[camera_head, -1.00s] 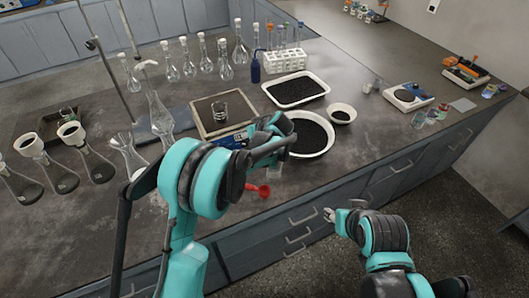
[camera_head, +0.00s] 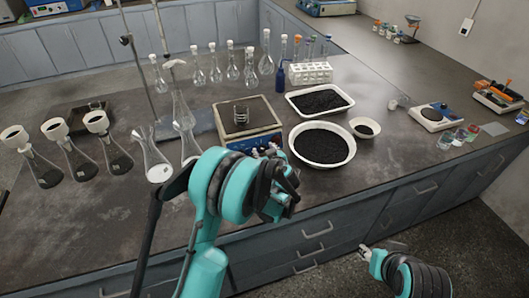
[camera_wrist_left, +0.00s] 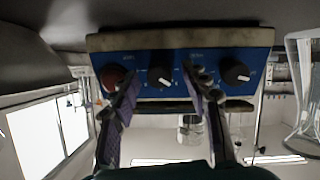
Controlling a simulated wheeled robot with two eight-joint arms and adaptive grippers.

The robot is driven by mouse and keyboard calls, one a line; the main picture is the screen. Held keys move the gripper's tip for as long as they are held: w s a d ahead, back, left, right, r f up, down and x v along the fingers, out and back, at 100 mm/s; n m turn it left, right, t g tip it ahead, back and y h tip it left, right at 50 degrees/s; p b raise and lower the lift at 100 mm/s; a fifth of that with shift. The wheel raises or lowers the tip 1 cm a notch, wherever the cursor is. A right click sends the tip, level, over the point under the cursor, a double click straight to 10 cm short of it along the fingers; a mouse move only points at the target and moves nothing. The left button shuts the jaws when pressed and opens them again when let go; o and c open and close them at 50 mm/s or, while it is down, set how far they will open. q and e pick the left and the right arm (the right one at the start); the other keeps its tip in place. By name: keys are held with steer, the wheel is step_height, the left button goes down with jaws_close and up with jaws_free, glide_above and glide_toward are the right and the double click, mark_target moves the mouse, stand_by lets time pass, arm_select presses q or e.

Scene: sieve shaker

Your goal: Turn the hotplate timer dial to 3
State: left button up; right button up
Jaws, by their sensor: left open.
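The hotplate (camera_head: 229,127) stands on the bench with a glass beaker (camera_head: 241,115) on its top. Its blue front panel (camera_wrist_left: 200,62) fills the upper middle of the left wrist view, which looks upside down. The panel carries a red knob (camera_wrist_left: 112,77), a black middle dial (camera_wrist_left: 160,77) with a white pointer mark, and another black dial (camera_wrist_left: 236,72). The printed numbers are too small to read. My left gripper (camera_head: 268,151) is open in front of the panel; in the wrist view its fingers (camera_wrist_left: 165,92) straddle the middle dial, apart from it. My right gripper (camera_head: 374,252) is low at the bench front.
A white bowl (camera_head: 347,155) and a white tray (camera_head: 346,98) of black granules stand right of the hotplate. Flasks with funnels stand at left, and a glass flask (camera_head: 189,146) is close to my left arm. A stand rod (camera_head: 160,50) rises behind.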

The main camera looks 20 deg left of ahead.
arm_select(q)
steer(key=shift+w+a+f, duration=0.1)
steer(key=shift+w, duration=0.05)
jaws_close()
steer(key=shift+m, duration=0.3)
steer(key=m+b, duration=0.1)
steer(key=m, duration=0.7)
steer(key=shift+m+g, duration=0.3)
steer(key=shift+m, duration=0.1)
steer(key=m+b, duration=0.1)
steer(key=m, duration=0.4)
steer(key=shift+m, duration=2.4)
